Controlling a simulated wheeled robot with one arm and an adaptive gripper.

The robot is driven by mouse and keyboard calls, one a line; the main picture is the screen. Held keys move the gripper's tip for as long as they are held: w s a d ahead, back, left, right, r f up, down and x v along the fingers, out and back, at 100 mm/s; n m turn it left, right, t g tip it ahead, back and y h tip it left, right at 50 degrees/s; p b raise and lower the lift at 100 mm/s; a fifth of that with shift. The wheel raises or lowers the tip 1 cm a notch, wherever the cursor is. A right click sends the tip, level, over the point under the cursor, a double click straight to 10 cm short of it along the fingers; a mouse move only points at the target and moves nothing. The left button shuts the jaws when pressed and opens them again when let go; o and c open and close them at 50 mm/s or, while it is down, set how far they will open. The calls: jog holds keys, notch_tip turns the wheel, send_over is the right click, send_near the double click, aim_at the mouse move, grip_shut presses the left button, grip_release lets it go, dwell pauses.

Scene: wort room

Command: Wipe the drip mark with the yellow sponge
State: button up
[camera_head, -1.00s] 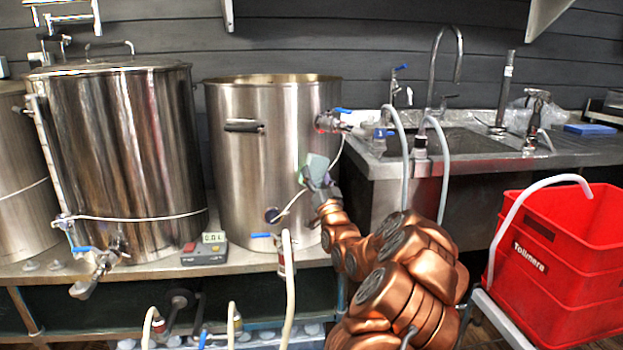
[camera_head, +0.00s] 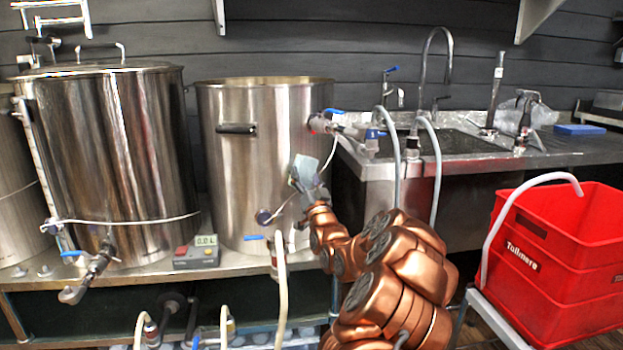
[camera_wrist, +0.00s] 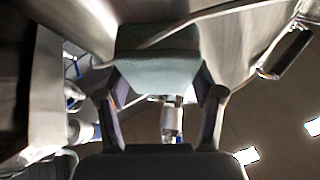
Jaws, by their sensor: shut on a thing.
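My gripper (camera_head: 308,183) is at the front wall of the open steel pot (camera_head: 232,160), right of its middle. It is shut on a block-shaped pad, the sponge (camera_wrist: 158,75), which sits between the two fingertips in the wrist view. The sponge looks grey-green in this light, not clearly yellow. In the head view a thin yellow-green edge shows at its left, beside the pot wall. The sponge is close to the steel; I cannot tell whether it touches. I cannot make out a drip mark; the sponge and gripper cover part of the wall.
A valve (camera_head: 327,122) sticks out right of the gripper and a dark-capped port (camera_head: 264,216) with a cable sits below left. The pot handle (camera_head: 237,129) is further left. A hose (camera_head: 281,290) rises in front. A red crate (camera_head: 560,260) stands at right.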

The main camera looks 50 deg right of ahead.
jog(key=shift+w+a+f, duration=0.15)
jog(key=shift+w+a, duration=0.15)
jog(key=shift+a, duration=0.4)
jog(key=shift+w+a+f, duration=0.1)
jog(key=shift+w+a, duration=0.2)
jog(key=shift+a, duration=0.4)
jog(key=shift+w+a+b, duration=0.15)
jog(key=shift+a+b, duration=0.25)
jog(key=shift+a, duration=0.25)
jog(key=shift+r, duration=0.1)
jog(key=shift+s+a+b, duration=0.2)
jog(key=shift+s+b, duration=0.4)
jog(key=shift+s, duration=0.4)
jog(key=shift+s+a+b, duration=0.25)
jog(key=shift+s+b, duration=0.4)
jog(key=shift+s, duration=0.4)
jog(key=shift+s+a+b, duration=0.2)
jog(key=shift+s+b, duration=0.4)
jog(key=shift+s, duration=0.4)
